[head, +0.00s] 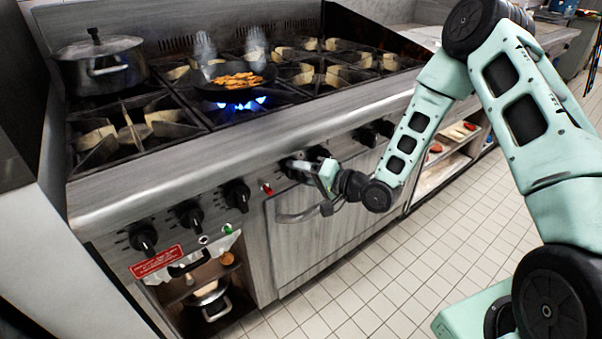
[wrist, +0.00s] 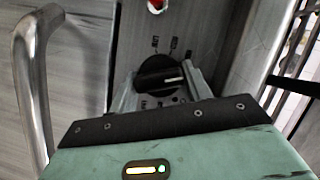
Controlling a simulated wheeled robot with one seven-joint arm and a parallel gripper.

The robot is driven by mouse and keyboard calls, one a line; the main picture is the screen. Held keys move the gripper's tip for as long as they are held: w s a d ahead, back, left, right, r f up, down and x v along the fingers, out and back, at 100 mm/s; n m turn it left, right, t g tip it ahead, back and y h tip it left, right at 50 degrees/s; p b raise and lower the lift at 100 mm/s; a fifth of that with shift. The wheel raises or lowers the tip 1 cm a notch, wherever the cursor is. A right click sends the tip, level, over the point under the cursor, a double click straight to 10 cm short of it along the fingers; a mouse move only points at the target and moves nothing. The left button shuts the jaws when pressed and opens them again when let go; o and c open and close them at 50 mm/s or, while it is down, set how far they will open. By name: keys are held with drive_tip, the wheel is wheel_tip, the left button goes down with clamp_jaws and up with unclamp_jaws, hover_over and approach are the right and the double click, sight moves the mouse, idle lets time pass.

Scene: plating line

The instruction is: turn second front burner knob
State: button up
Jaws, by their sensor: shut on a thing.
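A black round burner knob (wrist: 160,73) with a white pointer line sits on the steel front panel in the wrist view. The pointer line points to the right in the wrist view. In the head view my gripper (head: 302,168) is at the stove's front panel, just right of a red indicator light (head: 266,188), and mostly hides the knob it holds.
More black knobs (head: 189,214) line the panel on both sides. A curved oven handle (wrist: 35,80) runs close to my gripper. A pan (head: 235,80) with food steams over a blue flame (head: 243,104). A lidded pot (head: 102,66) stands at the back left. The tiled floor (head: 400,270) is clear.

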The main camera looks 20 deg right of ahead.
drive_tip(key=m+t+y, duration=0.1)
drive_tip(key=m, duration=0.3)
drive_tip(key=shift+f+b, duration=0.15)
drive_tip(key=shift+b, duration=0.15)
idle(0.5)
drive_tip(key=o, duration=0.9)
drive_tip(key=v, duration=1.7)
drive_tip(key=shift+s+d+f+b, duration=0.1)
drive_tip(key=shift+d+f+b, duration=0.2)
drive_tip(key=shift+y, duration=0.3)
